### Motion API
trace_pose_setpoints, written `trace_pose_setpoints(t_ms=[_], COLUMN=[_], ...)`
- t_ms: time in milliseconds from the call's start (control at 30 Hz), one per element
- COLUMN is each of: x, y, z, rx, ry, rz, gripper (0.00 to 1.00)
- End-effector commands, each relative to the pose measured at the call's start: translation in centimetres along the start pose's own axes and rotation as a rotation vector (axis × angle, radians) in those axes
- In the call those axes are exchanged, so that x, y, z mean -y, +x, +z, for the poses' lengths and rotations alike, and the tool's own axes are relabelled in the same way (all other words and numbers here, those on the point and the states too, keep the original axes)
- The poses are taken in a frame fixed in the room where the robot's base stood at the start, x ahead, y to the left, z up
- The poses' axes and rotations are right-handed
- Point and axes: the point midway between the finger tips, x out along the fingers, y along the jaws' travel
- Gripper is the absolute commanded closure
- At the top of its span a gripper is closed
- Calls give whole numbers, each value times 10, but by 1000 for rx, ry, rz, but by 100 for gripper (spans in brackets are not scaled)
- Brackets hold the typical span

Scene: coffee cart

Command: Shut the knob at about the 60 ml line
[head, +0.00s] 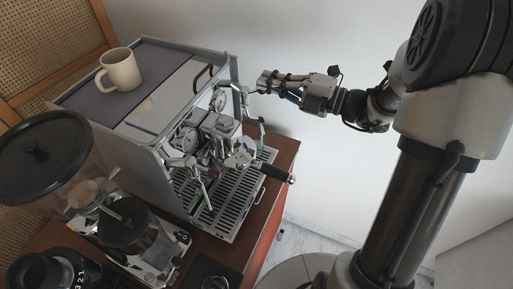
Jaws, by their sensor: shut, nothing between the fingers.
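The espresso machine (165,155) stands on the wooden cart, its front with the group head and gauges facing right. My gripper (262,83) is shut and empty, at the upper right of the machine front, next to the right edge of its body. I cannot tell if its fingertips touch anything. A knob by the fingertips cannot be made out clearly. A portafilter with a dark handle (278,174) sticks out from the group over the drip tray (234,205). A marked vessel, a 60 ml line and any liquid level cannot be made out.
A cream mug (121,69) stands on top of the machine. A grinder with a dark hopper (42,157) and other dark equipment crowd the lower left. Steel wands hang at the machine front.

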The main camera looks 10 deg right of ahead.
Motion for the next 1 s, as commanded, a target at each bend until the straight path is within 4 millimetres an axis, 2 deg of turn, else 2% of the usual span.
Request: trace_pose_setpoints(t_ms=[333,600,833,933,1000], x=[2,23,21,19,17], y=[0,0,-1,-11,-24], z=[0,0,0,1,1], rx=[0,0,0,2,5], ry=[1,3,0,2,4], rz=[0,-1,0,-2,0], gripper=[100,100,100,100,100])
